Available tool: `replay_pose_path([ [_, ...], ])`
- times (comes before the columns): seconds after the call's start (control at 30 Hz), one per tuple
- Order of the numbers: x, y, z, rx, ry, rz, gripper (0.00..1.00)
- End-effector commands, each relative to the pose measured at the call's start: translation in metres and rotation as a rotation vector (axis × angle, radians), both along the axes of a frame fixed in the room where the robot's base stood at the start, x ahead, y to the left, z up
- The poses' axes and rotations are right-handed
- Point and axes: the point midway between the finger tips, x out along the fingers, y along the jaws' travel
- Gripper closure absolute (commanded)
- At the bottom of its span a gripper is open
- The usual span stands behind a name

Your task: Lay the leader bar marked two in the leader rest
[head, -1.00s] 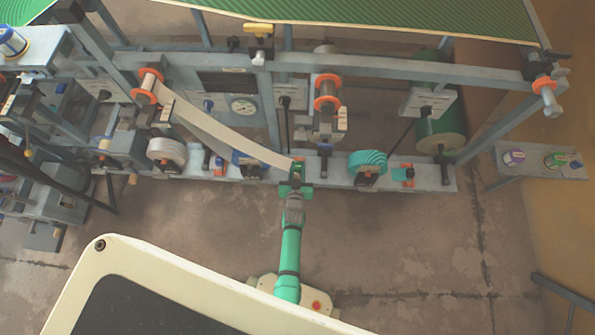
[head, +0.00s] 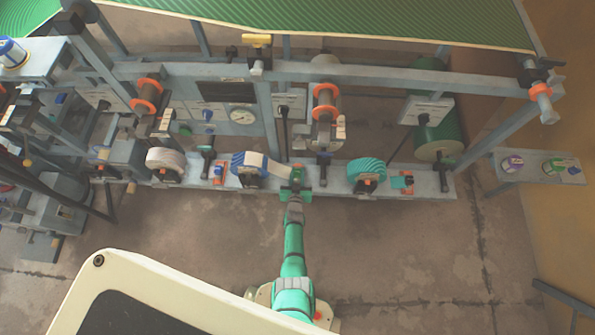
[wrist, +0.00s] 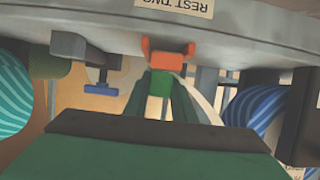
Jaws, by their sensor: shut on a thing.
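My gripper (head: 296,184) is at the front edge of the grey bench rail (head: 335,187), between the blue-striped roll (head: 243,168) and the teal-striped roll (head: 367,172). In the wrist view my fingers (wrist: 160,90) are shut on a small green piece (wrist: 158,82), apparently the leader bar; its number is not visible. A cream web (head: 270,168) runs from the blue-striped roll to it. Right beyond the green piece is an orange bracket (wrist: 165,50), below an upside-down label (wrist: 175,4) reading REST TWO. I cannot tell whether the bar touches this rest.
The blue-striped roll (wrist: 258,110) is close on the right in the wrist view. Other rollers and posts stand behind the rail; the floor (head: 400,250) in front is clear.

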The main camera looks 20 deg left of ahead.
Motion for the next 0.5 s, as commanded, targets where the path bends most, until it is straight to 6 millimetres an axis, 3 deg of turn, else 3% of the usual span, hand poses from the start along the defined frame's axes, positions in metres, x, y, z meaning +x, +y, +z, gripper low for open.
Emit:
replay_pose_path([
  [0.43,0.0003,-0.0006,-0.0055,-0.001,-0.002,-0.001,1.0],
  [0.47,0.0003,-0.0006,-0.0055,-0.001,-0.002,-0.001,0.74],
  [0.5,0.0003,-0.0006,-0.0055,-0.001,-0.002,-0.001,0.65],
])
